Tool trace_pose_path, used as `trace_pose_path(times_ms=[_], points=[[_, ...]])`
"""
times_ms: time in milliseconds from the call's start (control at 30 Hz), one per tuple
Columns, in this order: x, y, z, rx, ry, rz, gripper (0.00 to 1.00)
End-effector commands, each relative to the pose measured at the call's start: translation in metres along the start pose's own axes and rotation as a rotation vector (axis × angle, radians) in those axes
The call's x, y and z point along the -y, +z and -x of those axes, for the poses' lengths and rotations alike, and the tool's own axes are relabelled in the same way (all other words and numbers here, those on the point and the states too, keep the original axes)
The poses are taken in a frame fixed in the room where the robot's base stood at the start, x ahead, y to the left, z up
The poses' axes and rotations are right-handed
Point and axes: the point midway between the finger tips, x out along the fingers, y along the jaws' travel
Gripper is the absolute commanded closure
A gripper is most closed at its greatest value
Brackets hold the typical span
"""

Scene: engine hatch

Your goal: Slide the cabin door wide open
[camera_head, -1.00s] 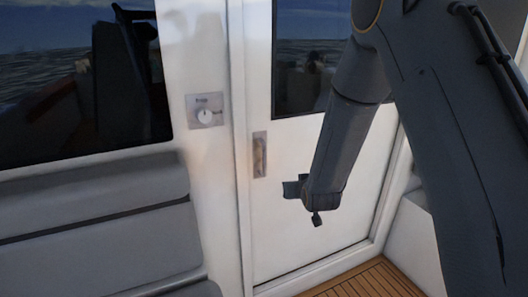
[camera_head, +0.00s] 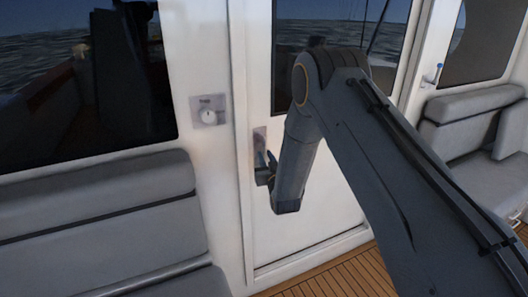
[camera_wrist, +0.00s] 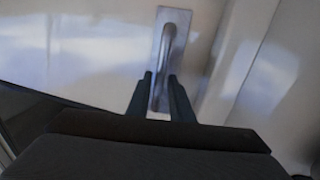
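The cabin door (camera_head: 325,215) is a white panel with a dark window, and it stands closed against the frame at its left edge. Its handle (camera_wrist: 168,48) is a metal grip on an upright plate. In the head view only the top of the handle plate (camera_head: 259,136) shows, with my gripper in front of the rest. My gripper (camera_head: 266,163) is at the handle. In the wrist view my gripper (camera_wrist: 160,82) is open, its two dark fingers on either side of the handle's lower part. I cannot tell whether they touch it.
A round control on a small wall plate (camera_head: 208,110) is left of the door. A grey cushioned seat (camera_head: 100,225) stands at the left, another seat (camera_head: 480,125) at the far right. The slatted wooden floor (camera_head: 345,280) shows below the door.

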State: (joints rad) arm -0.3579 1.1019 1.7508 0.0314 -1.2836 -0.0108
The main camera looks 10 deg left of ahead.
Motion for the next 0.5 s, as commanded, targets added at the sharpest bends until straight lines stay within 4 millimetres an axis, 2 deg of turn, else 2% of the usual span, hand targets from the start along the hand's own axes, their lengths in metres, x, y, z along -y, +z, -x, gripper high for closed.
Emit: trace_pose_path(times_ms=[200,500], points=[[0.000,-0.001,-0.022,0.000,0.000,0.000,0.80],[0.000,0.000,-0.027,0.001,0.001,0.000,0.80]])
